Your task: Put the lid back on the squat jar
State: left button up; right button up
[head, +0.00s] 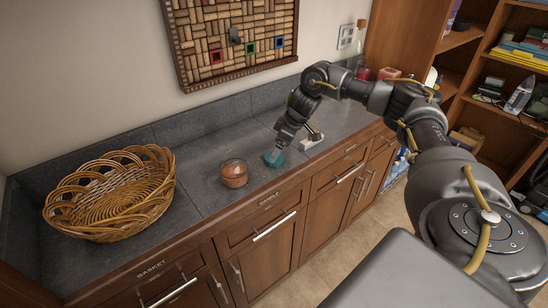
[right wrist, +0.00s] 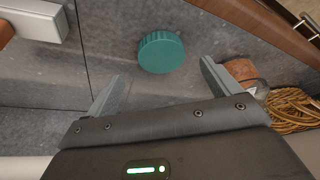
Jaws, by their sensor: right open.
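The teal round lid (head: 273,158) lies on the grey counter, to the right of the squat jar (head: 233,173), which is brownish-orange with a clear rim. In the right wrist view the ridged lid (right wrist: 161,52) is just beyond and between my fingertips, and the jar (right wrist: 240,73) is partly hidden behind the right-hand finger. My right gripper (head: 281,144) is close above the lid in the head view. It is open and empty in the right wrist view (right wrist: 164,84). My left gripper is not in view.
A wicker basket (head: 112,195) stands left of the jar. A whitish block-like object (head: 310,140) is just right of my gripper. Red containers (head: 364,74) stand at the counter's far end. The counter's front edge is close to the jar; bare counter lies between basket and jar.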

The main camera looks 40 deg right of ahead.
jog(key=x, duration=0.4)
jog(key=shift+s+a+p, duration=0.1)
jog(key=shift+a+p, duration=0.05)
jog(key=shift+p, duration=0.25)
jog(key=c, duration=1.1)
jog(key=shift+o, duration=0.2)
jog(key=shift+r, duration=0.1)
